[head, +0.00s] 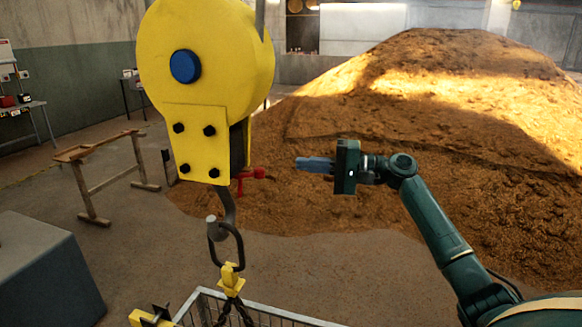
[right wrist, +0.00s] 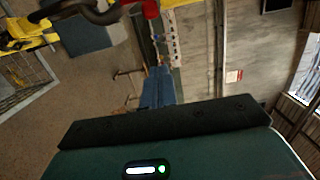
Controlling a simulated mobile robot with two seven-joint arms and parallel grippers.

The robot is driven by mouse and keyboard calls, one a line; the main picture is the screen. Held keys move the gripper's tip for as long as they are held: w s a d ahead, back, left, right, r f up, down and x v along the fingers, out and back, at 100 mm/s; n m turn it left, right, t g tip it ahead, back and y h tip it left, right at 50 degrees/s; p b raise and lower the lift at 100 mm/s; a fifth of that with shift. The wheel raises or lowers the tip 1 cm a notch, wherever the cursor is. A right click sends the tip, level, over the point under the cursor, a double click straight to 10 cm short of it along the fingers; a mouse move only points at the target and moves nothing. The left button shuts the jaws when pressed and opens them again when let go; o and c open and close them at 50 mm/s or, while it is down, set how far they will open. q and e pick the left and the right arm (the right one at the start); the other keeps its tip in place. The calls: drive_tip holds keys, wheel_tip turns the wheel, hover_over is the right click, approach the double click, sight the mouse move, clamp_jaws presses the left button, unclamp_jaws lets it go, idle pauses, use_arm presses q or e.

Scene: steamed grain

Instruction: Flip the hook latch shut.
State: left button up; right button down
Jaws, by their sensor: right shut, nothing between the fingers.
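A large yellow hook block (head: 205,60) hangs at the left of centre in the head view. Its dark steel hook (head: 228,205) hangs below it and holds a dark ring (head: 240,245) with a yellow fitting (head: 231,278) and chains. The red hook latch (head: 252,175) sticks out to the right beside the top of the hook. In the right wrist view, the latch (right wrist: 150,8) and hook (right wrist: 95,12) show at the top edge. My right gripper (head: 298,163) is shut and empty, right of the latch and apart from it; its blue fingers (right wrist: 160,70) point toward the block side. My left gripper is not in view.
A metal mesh crate (head: 262,312) stands below the hook. A grey block (head: 45,270) is at the lower left, and a wooden trestle (head: 100,150) stands behind. A big brown grain heap (head: 430,110) fills the right and back. Open floor lies between.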

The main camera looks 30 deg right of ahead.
use_arm(q)
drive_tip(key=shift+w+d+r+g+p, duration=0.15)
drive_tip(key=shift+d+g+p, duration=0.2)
drive_tip(key=shift+p, duration=0.8)
use_arm(e)
drive_tip(key=w+a, duration=0.2)
drive_tip(key=a, duration=0.6)
drive_tip(key=shift+w, duration=0.15)
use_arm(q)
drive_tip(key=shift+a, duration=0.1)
use_arm(e)
drive_tip(key=shift+a, duration=0.15)
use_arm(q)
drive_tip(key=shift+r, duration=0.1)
